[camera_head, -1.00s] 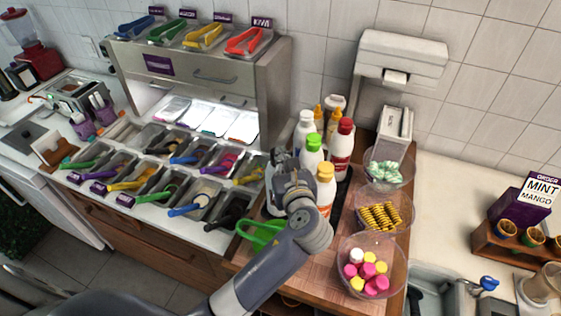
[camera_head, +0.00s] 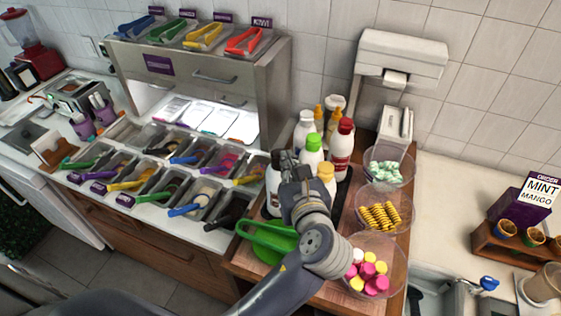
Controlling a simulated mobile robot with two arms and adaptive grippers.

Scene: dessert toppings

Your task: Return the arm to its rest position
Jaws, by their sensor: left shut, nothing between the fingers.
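My left arm comes in from the bottom left and reaches over the wooden counter. My left gripper (camera_head: 287,160) is at its end, pointing away from me, shut and empty. It is in front of a group of sauce bottles, among them a green-capped bottle (camera_head: 312,157) and a red-capped bottle (camera_head: 342,146). The gripper and wrist hide part of the nearer bottles, including a yellow-capped one (camera_head: 326,173). I cannot tell whether the gripper touches a bottle. My right gripper is not in view.
A green-handled item (camera_head: 266,238) lies left of my wrist. Bowls of toppings line the right: a mint-green one (camera_head: 384,170), one with yellow pieces (camera_head: 381,216), and one with pink and yellow caps (camera_head: 370,275). Topping bins (camera_head: 200,195) stand left; a sink (camera_head: 440,283) is lower right.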

